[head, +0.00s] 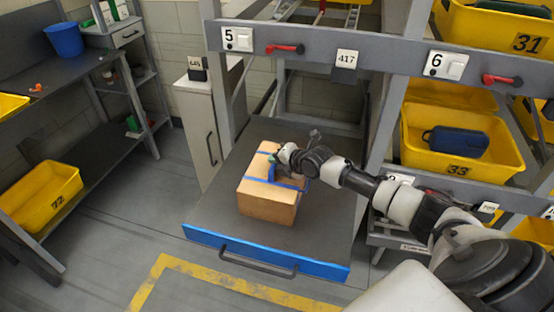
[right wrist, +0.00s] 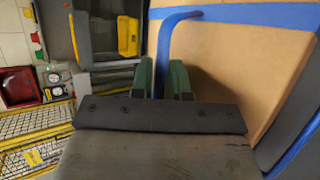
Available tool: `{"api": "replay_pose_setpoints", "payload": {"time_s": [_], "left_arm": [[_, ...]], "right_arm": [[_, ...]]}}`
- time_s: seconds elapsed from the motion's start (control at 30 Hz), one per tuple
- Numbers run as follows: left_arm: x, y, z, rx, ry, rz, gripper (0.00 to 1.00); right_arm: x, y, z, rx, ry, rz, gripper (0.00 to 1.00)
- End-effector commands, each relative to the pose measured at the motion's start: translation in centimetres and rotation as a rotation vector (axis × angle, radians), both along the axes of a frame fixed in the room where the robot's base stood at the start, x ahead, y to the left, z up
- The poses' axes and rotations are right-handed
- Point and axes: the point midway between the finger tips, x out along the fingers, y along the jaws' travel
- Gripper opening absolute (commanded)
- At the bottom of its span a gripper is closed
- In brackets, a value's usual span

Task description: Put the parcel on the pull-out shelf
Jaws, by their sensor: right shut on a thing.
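The parcel (head: 268,200) is a brown cardboard box with blue straps. In the head view it stands upright on the grey pull-out shelf (head: 222,212), which has a blue front edge and a dark handle. It appears to rest on the shelf surface. My right gripper (head: 274,167) is at the top of the parcel, reaching in from the right. In the right wrist view its green fingertips (right wrist: 160,80) are shut on a raised blue strap of the parcel (right wrist: 240,65). The wrist body hides the lower part of the parcel there. My left gripper is not in view.
A rack with yellow bins (head: 462,150) stands at the right, its grey post beside the shelf. A grey cabinet (head: 200,125) stands behind left. A workbench (head: 75,75) with a blue bucket (head: 64,40) is at the far left. Floor in front of the shelf is clear.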

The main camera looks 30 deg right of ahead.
Motion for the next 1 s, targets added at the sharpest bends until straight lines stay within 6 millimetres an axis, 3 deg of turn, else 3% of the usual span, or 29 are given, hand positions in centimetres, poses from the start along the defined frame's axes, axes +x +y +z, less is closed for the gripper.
{"api": "replay_pose_setpoints", "payload": {"time_s": [0.27, 0.3, 0.43, 0.77, 1.0], "left_arm": [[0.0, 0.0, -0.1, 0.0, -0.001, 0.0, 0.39], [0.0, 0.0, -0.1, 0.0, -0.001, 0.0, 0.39], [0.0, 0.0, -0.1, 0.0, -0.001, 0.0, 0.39], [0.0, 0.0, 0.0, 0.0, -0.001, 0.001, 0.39], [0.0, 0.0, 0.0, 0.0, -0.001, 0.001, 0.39]], "right_arm": [[0.1, 0.0, 0.1, 0.002, -0.007, 0.0, 0.0], [0.0, 0.0, -0.1, 0.001, 0.0, -0.001, 0.2], [0.0, 0.0, -0.1, 0.001, 0.0, -0.001, 0.4], [-0.2, -0.1, 0.0, -0.001, 0.002, 0.0, 0.41], [-3.3, -0.9, 1.8, -0.006, 0.003, 0.002, 0.41]]}}
